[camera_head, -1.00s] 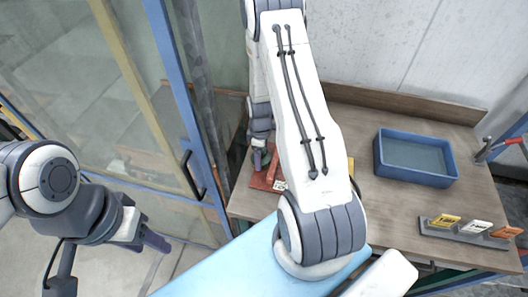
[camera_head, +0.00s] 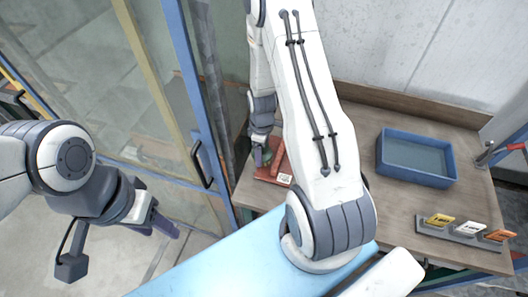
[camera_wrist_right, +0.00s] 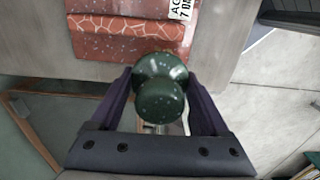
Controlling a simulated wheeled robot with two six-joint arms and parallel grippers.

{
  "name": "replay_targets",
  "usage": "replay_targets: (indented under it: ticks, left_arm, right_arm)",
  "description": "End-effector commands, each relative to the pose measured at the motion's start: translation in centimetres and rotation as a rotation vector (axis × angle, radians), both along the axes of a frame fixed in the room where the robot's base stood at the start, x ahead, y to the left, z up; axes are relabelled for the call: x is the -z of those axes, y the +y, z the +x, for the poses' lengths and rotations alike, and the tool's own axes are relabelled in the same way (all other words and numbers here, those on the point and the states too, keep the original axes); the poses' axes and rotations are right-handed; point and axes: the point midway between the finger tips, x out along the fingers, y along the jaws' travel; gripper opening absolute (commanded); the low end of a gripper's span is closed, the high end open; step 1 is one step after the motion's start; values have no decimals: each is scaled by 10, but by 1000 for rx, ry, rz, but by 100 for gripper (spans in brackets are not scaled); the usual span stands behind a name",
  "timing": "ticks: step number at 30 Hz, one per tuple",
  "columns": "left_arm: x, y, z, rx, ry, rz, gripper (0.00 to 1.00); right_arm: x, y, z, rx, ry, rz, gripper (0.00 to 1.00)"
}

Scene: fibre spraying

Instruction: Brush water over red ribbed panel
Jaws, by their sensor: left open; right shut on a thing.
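The red panel (camera_head: 275,165) lies at the left end of the wooden workbench, partly hidden by my right arm. In the right wrist view its speckled red surface (camera_wrist_right: 125,45) shows a raised strip and a white label. My right gripper (camera_head: 262,157) is shut on a dark green speckled tool, likely the brush (camera_wrist_right: 160,92), which overlaps the panel's near edge in that view. Its bristles are hidden, and I cannot tell whether it touches the panel. My left gripper (camera_head: 165,228) is open and empty, off the bench at the left.
A blue tray (camera_head: 417,178) with a grey-blue inside stands on the bench (camera_head: 390,215) at right. A holder (camera_head: 462,235) with yellow, white and orange cards sits at the front right. A glass door with a blue frame (camera_head: 190,95) stands close at left.

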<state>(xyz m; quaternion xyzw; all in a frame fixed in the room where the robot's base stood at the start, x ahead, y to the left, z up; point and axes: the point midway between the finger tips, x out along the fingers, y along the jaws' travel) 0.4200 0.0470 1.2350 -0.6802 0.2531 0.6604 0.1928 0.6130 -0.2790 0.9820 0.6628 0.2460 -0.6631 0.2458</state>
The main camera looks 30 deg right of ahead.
Motion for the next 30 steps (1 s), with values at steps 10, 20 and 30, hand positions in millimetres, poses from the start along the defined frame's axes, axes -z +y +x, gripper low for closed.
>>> replay_targets:
  ticks: [10, 20, 30]
  left_arm:
    - [-25, 0, 0, 2, 0, 0, 50]
    - [-24, 0, 0, 3, 0, 0, 50]
    - [-23, 0, 0, 2, 0, 0, 50]
  right_arm:
    - [-31, 5, 3, -8, -1, -1, 35]
    - [-31, 6, 3, -9, 0, 0, 35]
    - [-30, 6, 3, -9, 0, 0, 35]
